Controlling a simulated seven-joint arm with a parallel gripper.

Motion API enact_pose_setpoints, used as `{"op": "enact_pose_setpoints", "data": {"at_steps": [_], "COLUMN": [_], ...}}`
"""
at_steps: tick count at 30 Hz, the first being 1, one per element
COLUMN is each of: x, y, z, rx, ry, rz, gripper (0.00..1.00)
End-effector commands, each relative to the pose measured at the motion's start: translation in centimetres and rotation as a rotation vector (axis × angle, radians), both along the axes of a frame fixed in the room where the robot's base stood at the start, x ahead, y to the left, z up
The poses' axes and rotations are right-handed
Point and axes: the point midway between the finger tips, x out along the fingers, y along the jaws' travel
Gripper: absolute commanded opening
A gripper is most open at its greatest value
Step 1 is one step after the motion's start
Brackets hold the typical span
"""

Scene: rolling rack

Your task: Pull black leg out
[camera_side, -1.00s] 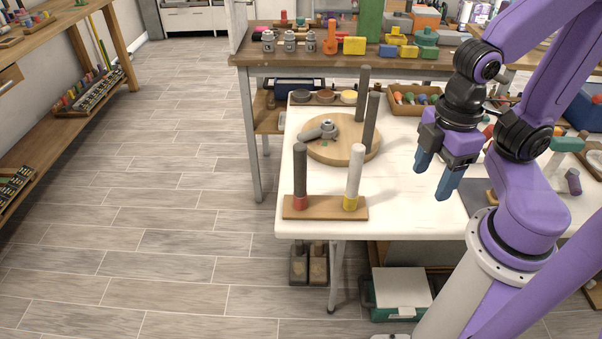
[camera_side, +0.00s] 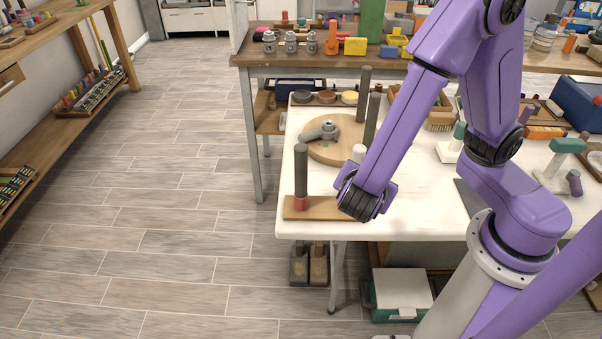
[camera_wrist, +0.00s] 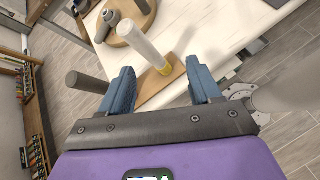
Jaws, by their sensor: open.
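The black leg (camera_side: 301,170) stands upright in a red socket (camera_side: 301,202) at the left end of a small wooden base (camera_side: 324,209). A white leg (camera_side: 358,153) at the right end is mostly hidden by my arm in the side view. In the wrist view, my gripper (camera_wrist: 160,71) is open and empty. The white leg (camera_wrist: 143,46), in its yellow socket (camera_wrist: 164,69), shows between and beyond my fingers. The black leg (camera_wrist: 86,82) is outside them, left of the left finger. My fingers are hidden in the side view.
A round wooden board (camera_side: 326,151) with a grey fitting (camera_side: 320,131) lies behind the base. Two dark posts (camera_side: 364,90) rise at its right. The white table (camera_side: 310,229) ends just in front of the base; open floor lies left.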

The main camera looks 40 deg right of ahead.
Motion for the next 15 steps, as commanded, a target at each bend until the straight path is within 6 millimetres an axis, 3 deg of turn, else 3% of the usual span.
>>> {"op": "enact_pose_setpoints", "data": {"at_steps": [7, 15], "x": [3.1, 4.6], "y": [4.3, 8.6], "z": [-2.7, -5.4], "rx": [-0.332, -0.580], "ry": [-0.092, -0.191], "rz": [0.275, 0.520], "gripper": [0.63, 0.63]}}
